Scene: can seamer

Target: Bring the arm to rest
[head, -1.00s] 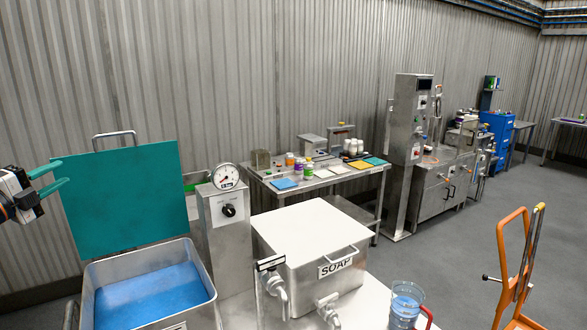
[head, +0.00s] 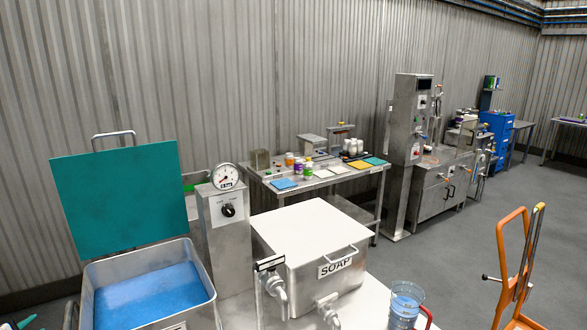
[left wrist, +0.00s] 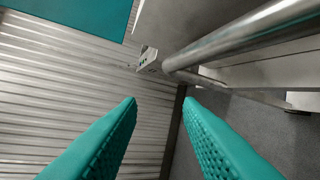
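My left gripper shows in the left wrist view (left wrist: 160,102) with its two teal fingers apart and nothing between them. In the head view only a small part of it shows at the bottom left corner, left of the steel basin (head: 84,290). The basin holds blue liquid, and its teal lid (head: 118,195) stands open behind it. In the left wrist view a steel bar (left wrist: 240,45) and a piece of the teal lid (left wrist: 85,12) show beyond the fingers. My right gripper is in neither view.
A dial gauge post (head: 228,240) and a steel SOAP box (head: 310,240) with taps stand right of the basin. A clear jug (head: 405,305) of blue liquid stands at the front. An orange hand truck (head: 513,265) is at the right. Open floor lies between.

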